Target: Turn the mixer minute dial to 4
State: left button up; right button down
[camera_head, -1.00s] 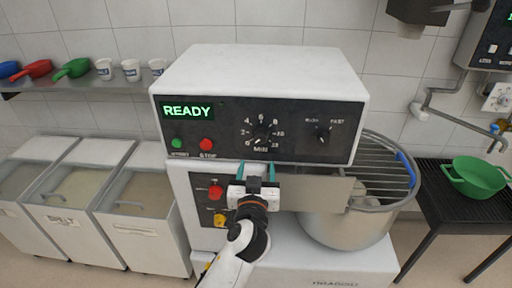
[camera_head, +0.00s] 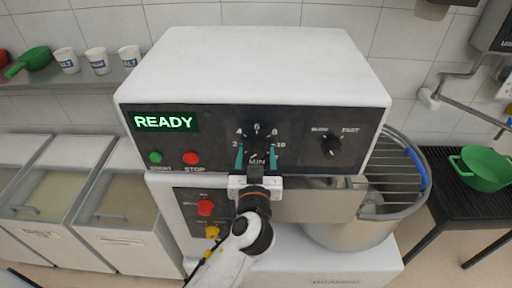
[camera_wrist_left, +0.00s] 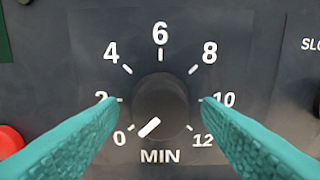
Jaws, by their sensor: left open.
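The mixer minute dial (camera_wrist_left: 161,103) is a round black knob in the left wrist view, with marks from 0 to 12 and MIN printed below. Its white pointer line (camera_wrist_left: 150,127) points down-left, toward the 0. My left gripper (camera_head: 256,160) is open, its teal fingers pointing at the dial on the mixer's black panel (camera_head: 290,120). In the wrist view the fingers (camera_wrist_left: 161,112) stand to the left and right of the knob, with a gap on each side. In the head view the gripper partly hides the dial. My right gripper is not in view.
The slow/fast knob (camera_head: 331,145) sits right of the dial. The green start button (camera_head: 155,157) and red stop button (camera_head: 191,158) lie left of it, under a READY display (camera_head: 163,122). A steel bowl (camera_head: 345,240) with a wire guard stands at the lower right.

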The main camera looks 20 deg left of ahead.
pick_arm(q)
jog(key=shift+s+d+r, duration=0.1)
jog(key=shift+s, duration=0.15)
jog(key=shift+c, duration=0.2)
jog(key=c, duration=1)
jog(key=shift+o, duration=0.2)
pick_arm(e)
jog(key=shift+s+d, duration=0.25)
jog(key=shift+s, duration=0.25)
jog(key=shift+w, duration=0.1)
